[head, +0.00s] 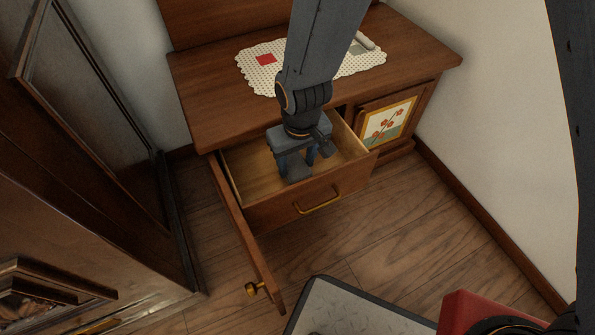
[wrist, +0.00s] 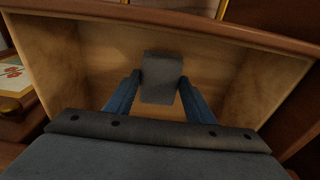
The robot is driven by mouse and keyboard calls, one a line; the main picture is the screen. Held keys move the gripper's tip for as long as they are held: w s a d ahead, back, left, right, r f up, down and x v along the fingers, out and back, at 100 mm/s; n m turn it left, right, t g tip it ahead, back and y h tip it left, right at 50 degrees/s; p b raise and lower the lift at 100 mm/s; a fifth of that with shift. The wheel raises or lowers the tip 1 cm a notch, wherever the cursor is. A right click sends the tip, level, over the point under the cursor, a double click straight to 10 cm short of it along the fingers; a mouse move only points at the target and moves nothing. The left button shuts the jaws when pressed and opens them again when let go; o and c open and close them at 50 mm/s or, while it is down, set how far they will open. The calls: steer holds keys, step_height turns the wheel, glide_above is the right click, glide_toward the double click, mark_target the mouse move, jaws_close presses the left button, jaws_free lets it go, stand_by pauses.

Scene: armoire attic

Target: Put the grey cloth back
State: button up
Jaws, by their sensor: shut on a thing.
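The grey cloth (wrist: 161,78) shows in the wrist view as a small grey block between the two blue fingers of my gripper (wrist: 158,90). The fingers press on its left and right sides. In the head view my gripper (head: 297,168) points down inside the open drawer (head: 318,204), and the grey cloth (head: 298,173) shows at the fingertips. I cannot tell whether the cloth touches the drawer floor. The drawer's wooden floor around it looks bare, though my arm hides part of it.
The wooden dresser (head: 215,100) has a dotted doily (head: 262,82) with a red square on top. A hinged door (head: 243,235) stands open left of the drawer. A flower-painted panel (head: 387,123) is at right. A dark armoire (head: 90,110) stands at the left.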

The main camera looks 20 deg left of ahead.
mark_target(297, 168)
steer(key=shift+f+b, duration=0.6)
steer(key=shift+f, duration=0.95)
steer(key=shift+f, duration=0.1)
steer(key=o, duration=1.1)
steer(key=r+p, duration=0.1)
steer(key=r, duration=0.2)
steer(key=r+p, duration=0.2)
steer(key=r, duration=0.2)
steer(key=d+r+p, duration=0.1)
steer(key=r+p, duration=0.1)
steer(key=r, duration=0.2)
steer(key=shift+s+r, duration=0.25)
steer(key=shift+s, duration=0.15)
steer(key=s+d+r+m, duration=0.2)
steer(key=s+d+r, duration=0.2)
steer(key=d+r, duration=0.4)
steer(key=s+d+r+m, duration=0.2)
steer(key=s+d+r, duration=0.2)
steer(key=d+r, duration=0.5)
steer(key=shift+s+d+r+g+y, duration=0.3)
steer(key=shift+r+g, duration=0.1)
steer(key=shift+r, duration=0.15)
